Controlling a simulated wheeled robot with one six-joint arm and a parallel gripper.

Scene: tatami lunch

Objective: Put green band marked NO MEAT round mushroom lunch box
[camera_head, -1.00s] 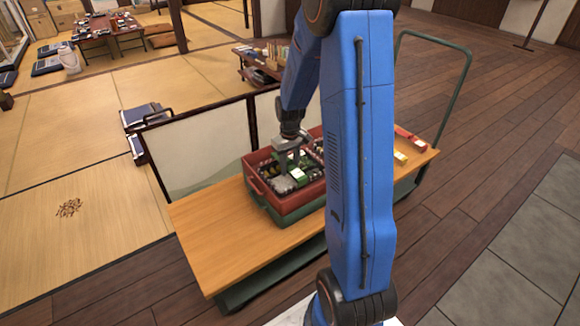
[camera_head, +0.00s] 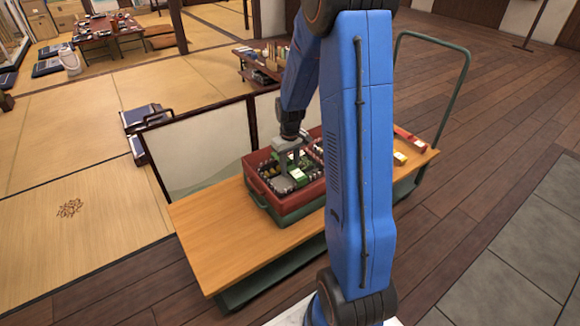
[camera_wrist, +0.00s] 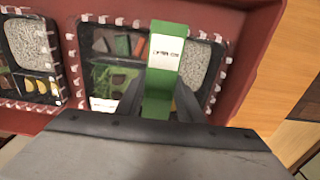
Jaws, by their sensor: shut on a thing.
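My gripper (camera_wrist: 157,112) is shut on the green band (camera_wrist: 167,80), which has a white printed label facing up. The printing is too small to read surely. In the wrist view the band lies across a lunch box (camera_wrist: 120,45) with grey-speckled rice, green leaves and brown and red pieces. I cannot tell whether the band is around this box or only over it. In the head view my gripper (camera_head: 288,165) reaches down into the red crate (camera_head: 262,190), and the green band (camera_head: 298,174) shows beside the fingers.
Another lunch box (camera_wrist: 30,55) with rice and yellow pieces sits to the left in the crate. The crate stands on a wooden-topped cart (camera_head: 215,230) with a green handle (camera_head: 460,85). Red and yellow items (camera_head: 408,137) lie at its right end. The cart's left end is bare.

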